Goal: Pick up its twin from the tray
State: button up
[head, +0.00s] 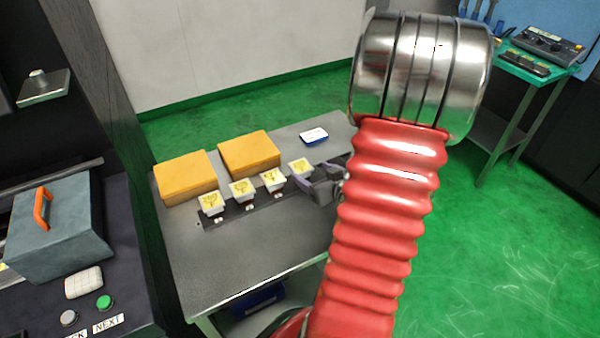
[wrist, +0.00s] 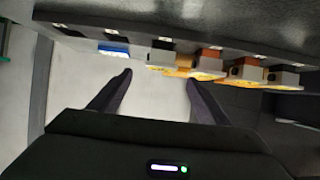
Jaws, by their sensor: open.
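A dark tray strip (head: 262,203) lies on the grey table and carries a row of several small pieces with pale tops and yellow markings. From left to right these are a first piece (head: 211,203), a second (head: 241,192), a third (head: 273,180) and a rightmost one (head: 301,169). My gripper (head: 325,184) is at the right end of the row, close beside the rightmost piece. In the wrist view my gripper (wrist: 158,83) is open, with nothing between its fingers. A grey piece (wrist: 161,57) stands beyond the fingertips, between their lines. Which piece is the twin, I cannot tell.
Two yellow-orange blocks (head: 186,176) (head: 249,153) stand behind the row. A blue and white item (head: 313,136) lies at the back right. A console with a green button (head: 104,302) and an orange-handled grey block (head: 62,230) is at left. The table's front is clear.

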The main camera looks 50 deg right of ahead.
aim_at(302, 167)
jog(key=shift+x, duration=3.8)
jog(key=shift+x, duration=2.6)
jog(key=shift+c, duration=0.6)
jog(key=c, duration=1.2)
jog(key=shift+r, duration=0.1)
jog(key=shift+c, duration=0.2)
notch_tip(302, 167, up, 10)
